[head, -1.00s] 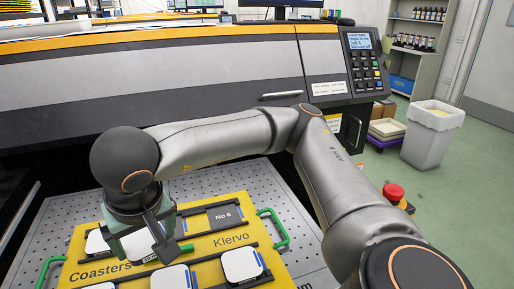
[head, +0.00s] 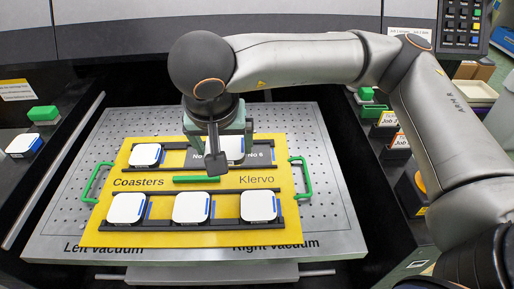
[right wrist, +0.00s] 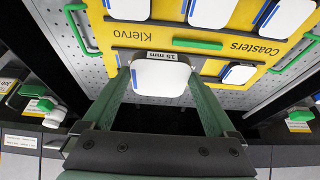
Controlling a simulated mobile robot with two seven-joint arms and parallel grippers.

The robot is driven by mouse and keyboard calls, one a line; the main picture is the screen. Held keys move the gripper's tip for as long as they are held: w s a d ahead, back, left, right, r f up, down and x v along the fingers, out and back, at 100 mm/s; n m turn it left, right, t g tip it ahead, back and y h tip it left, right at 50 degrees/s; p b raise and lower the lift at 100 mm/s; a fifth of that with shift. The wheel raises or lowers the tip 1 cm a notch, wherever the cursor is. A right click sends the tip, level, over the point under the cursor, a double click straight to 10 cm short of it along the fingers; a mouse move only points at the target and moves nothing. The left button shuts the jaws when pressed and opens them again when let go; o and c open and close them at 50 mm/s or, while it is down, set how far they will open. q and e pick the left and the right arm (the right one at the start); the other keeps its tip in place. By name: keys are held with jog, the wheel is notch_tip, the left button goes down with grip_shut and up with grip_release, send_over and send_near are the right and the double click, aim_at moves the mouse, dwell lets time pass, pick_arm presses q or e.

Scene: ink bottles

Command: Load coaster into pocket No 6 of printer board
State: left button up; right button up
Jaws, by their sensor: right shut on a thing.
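The yellow printer board (head: 150,238) lies on the perforated metal bed. Its front row holds white coasters at left (head: 125,208), middle (head: 191,207) and right (head: 258,205). In its back row a coaster (head: 146,154) sits at left. Pocket No 6 (head: 262,156), at back right, shows a dark floor and part of its label. My right gripper (head: 220,147) is shut on a white coaster (right wrist: 160,78), over the back row near pocket No 6. The coaster partly covers the pocket labels. Its height above the board is unclear. My left gripper is out of view.
Green handles stand at the board's left (head: 98,182) and right (head: 302,176) ends, with a green bar (head: 205,179) mid-board. A loose coaster (head: 24,145) and green block (head: 42,113) are on the left ledge. Job cards (head: 388,119) stand at right.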

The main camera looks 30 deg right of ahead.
aim_at(256, 156)
jog(key=w+d+f, duration=0.3)
jog(key=d+f, duration=0.1)
jog(key=d, duration=0.1)
jog(key=w+d+f+p, duration=0.1)
jog(key=w+d+f, duration=0.1)
jog(key=d, duration=0.1)
jog(key=shift+w+d+f, duration=0.15)
jog(key=shift+w+f, duration=0.15)
jog(key=shift+w+d+f, duration=0.2)
jog(key=shift+d+f, duration=0.1)
jog(key=shift+f, duration=0.15)
jog(key=x, duration=0.4)
jog(key=shift+s+d, duration=0.25)
jog(key=shift+s, duration=0.1)
jog(key=shift+f, duration=0.45)
jog(key=shift+f, duration=0.1)
